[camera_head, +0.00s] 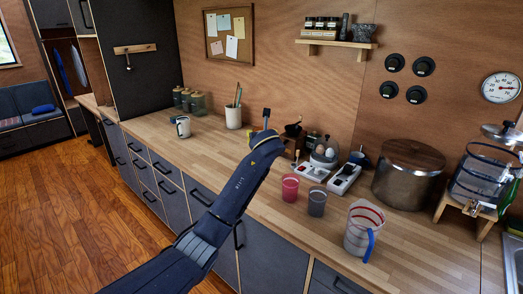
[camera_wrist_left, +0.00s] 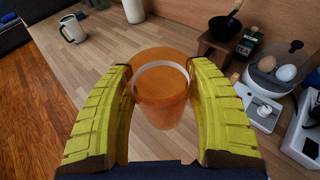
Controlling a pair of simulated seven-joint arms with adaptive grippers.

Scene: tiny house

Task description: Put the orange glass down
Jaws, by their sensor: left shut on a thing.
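The orange glass (camera_wrist_left: 160,100) is translucent and stands between the yellow fingers of my left gripper (camera_wrist_left: 160,72) in the left wrist view. The fingers are shut on it from both sides. Behind it is the wooden counter (camera_wrist_left: 85,75); I cannot tell whether its base touches the wood. My right gripper is not in view.
A white mug (camera_wrist_left: 74,30) and a pale holder (camera_head: 234,118) stand beyond the glass. A grinder (camera_wrist_left: 221,42) and an egg cooker (camera_wrist_left: 276,76) are at right. Red cup (camera_head: 290,188), grey cup (camera_head: 317,203) and pitcher (camera_head: 358,230) stand nearer. Counter left of the glass is clear.

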